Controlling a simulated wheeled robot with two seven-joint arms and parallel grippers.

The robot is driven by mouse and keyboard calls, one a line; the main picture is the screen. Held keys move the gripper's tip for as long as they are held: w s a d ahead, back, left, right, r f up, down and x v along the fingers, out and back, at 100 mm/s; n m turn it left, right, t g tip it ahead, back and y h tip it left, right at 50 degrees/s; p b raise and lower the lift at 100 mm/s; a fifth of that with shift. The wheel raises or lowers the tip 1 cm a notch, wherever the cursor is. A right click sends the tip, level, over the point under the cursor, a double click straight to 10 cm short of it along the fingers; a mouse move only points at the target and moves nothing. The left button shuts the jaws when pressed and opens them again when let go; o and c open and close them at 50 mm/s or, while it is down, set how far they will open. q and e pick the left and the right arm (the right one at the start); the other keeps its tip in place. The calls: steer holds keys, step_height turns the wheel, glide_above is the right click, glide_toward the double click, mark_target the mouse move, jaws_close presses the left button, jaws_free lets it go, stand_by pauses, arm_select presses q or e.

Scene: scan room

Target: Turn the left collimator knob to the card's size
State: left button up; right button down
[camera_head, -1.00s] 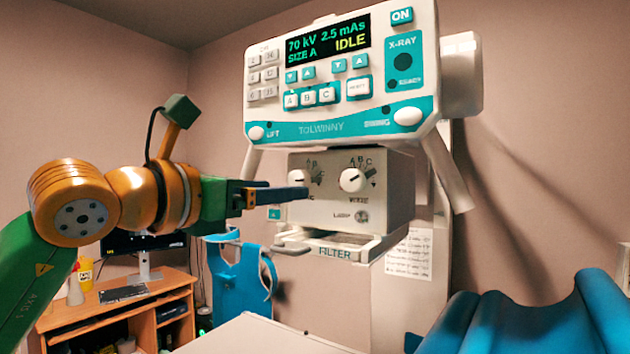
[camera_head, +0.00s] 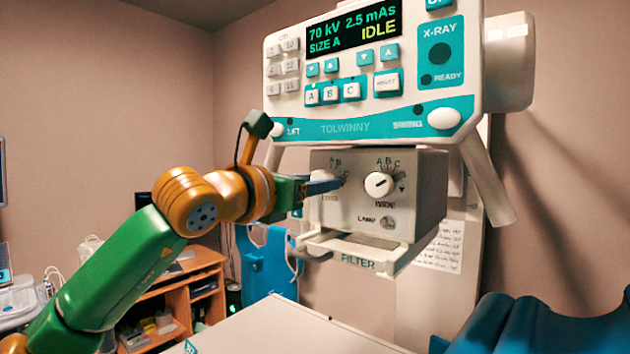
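The beige collimator box (camera_head: 420,215) hangs under the console. Its left knob (camera_head: 318,186) is mostly hidden behind my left gripper (camera_head: 334,186); a few scale marks show above it, but its pointer cannot be read. The gripper's dark blue fingers are at the knob's face; I cannot tell whether they touch it or how far apart they are. The white right knob (camera_head: 378,185) is in plain view, with letters A, B, C around it. The console display (camera_head: 352,32) reads 70 kV, 2.5 mAs, SIZE A, IDLE. My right gripper is not in view.
A filter tray (camera_head: 357,250) sticks out under the box. A pale tabletop (camera_head: 290,330) lies below, with a teal-marked corner of something (camera_head: 190,346) at its edge. A blue padded thing (camera_head: 540,325) is at lower right. A printed sheet (camera_head: 442,248) hangs behind.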

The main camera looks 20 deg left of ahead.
arm_select(q)
jaws_close()
steer(key=n+b, duration=0.2)
steer(key=n, duration=0.5)
steer(key=n+b, duration=0.3)
steer(key=n, duration=0.5)
steer(key=shift+r+g, duration=0.2)
steer(key=shift+g, duration=0.1)
steer(key=shift+n, duration=0.3)
steer(key=o, duration=0.7)
jaws_free()
steer(key=shift+f, duration=0.1)
